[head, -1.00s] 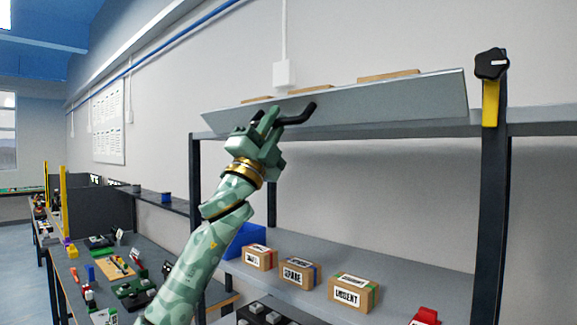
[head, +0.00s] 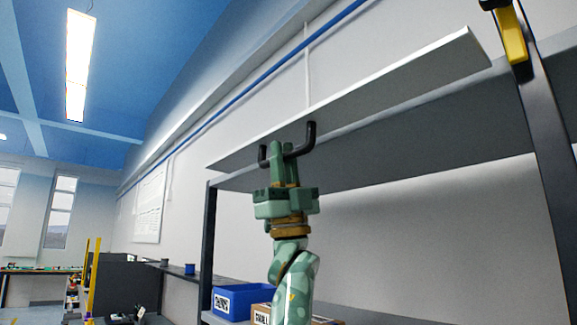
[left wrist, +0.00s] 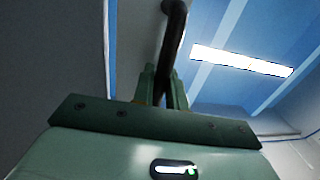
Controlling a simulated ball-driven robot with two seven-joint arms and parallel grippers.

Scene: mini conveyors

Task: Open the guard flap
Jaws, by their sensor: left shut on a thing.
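The guard flap (head: 400,108) is a long grey panel along the top of the shelf frame in the head view. It is swung up and I see its underside. A black bar handle (head: 309,138) sticks out from its lower face near the left part. My left gripper (head: 285,168) is shut on this handle from below. In the left wrist view the handle (left wrist: 173,40) runs down between the fingers (left wrist: 163,88), and the flap (left wrist: 55,50) seems to be the dark surface on the left. My right gripper is not in view.
A dark post (head: 548,150) with a yellow piece (head: 512,42) stands at the right. A blue bin (head: 230,302) and a cardboard box (head: 262,313) sit on the shelf below my arm. Ceiling lights (head: 79,60) and open room show at the left.

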